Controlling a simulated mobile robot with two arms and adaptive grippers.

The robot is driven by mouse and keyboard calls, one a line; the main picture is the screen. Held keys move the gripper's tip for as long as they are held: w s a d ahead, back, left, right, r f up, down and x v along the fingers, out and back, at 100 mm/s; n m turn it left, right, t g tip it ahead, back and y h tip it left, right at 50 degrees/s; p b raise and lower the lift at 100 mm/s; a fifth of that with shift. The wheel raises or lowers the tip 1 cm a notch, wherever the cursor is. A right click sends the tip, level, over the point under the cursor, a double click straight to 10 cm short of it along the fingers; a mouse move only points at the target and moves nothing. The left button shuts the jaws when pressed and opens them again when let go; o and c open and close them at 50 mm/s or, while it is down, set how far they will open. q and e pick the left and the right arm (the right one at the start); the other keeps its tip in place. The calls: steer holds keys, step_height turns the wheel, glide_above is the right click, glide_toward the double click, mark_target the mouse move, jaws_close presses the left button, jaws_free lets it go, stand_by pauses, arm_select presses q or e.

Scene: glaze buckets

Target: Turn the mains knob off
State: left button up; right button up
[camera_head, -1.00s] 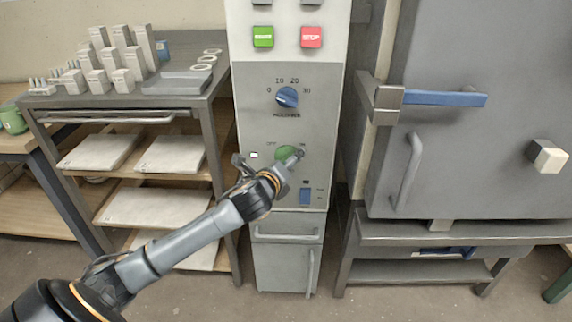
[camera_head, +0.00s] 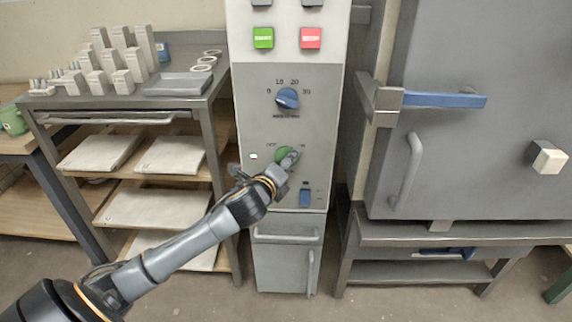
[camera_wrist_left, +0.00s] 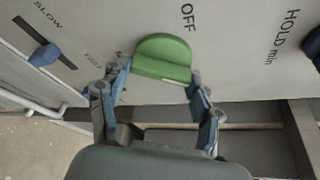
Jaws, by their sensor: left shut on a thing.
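The green mains knob (camera_head: 283,153) is on the grey control panel (camera_head: 320,140), between the printed OFF on its left and ON on its right. My left gripper (camera_head: 289,162) is at the knob and covers its right part in the head view. In the left wrist view the green knob (camera_wrist_left: 162,58) sits between the two fingers of my left gripper (camera_wrist_left: 160,76), which is shut on it. The OFF label (camera_wrist_left: 187,18) is just beyond the knob there. The knob's exact pointing direction is hard to tell. My right gripper is not in view.
A blue hold-time knob (camera_head: 288,98) is above, with green (camera_head: 263,38) and red (camera_head: 311,38) buttons higher up. A blue slider (camera_head: 305,198) is below right. A kiln door with a handle (camera_head: 407,170) stands right; a shelf rack (camera_head: 222,170) stands left.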

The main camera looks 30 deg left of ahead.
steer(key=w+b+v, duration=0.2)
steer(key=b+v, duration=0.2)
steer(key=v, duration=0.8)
arm_select(q)
steer(key=shift+f+n+t+y+b, duration=0.1)
steer(key=shift+n+t+y+b, duration=0.5)
steer(key=shift+n, duration=2)
steer(key=shift+f+n+t+y+b, duration=0.15)
steer(key=shift+n+t, duration=1)
steer(key=shift+n, duration=1.45)
steer(key=shift+r+n+t+y+b, duration=0.1)
steer(key=shift+n+t+y+b, duration=0.5)
steer(key=shift+n, duration=2)
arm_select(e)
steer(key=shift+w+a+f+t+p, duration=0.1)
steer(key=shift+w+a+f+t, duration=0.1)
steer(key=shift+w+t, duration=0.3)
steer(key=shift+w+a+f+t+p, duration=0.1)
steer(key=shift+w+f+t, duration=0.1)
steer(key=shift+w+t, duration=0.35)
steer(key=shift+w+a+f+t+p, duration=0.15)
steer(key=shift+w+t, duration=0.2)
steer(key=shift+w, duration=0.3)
arm_select(q)
steer(key=shift+t+h, duration=0.25)
steer(key=o, duration=1.2)
steer(key=shift+c, duration=0.2)
steer(key=v, duration=1.2)
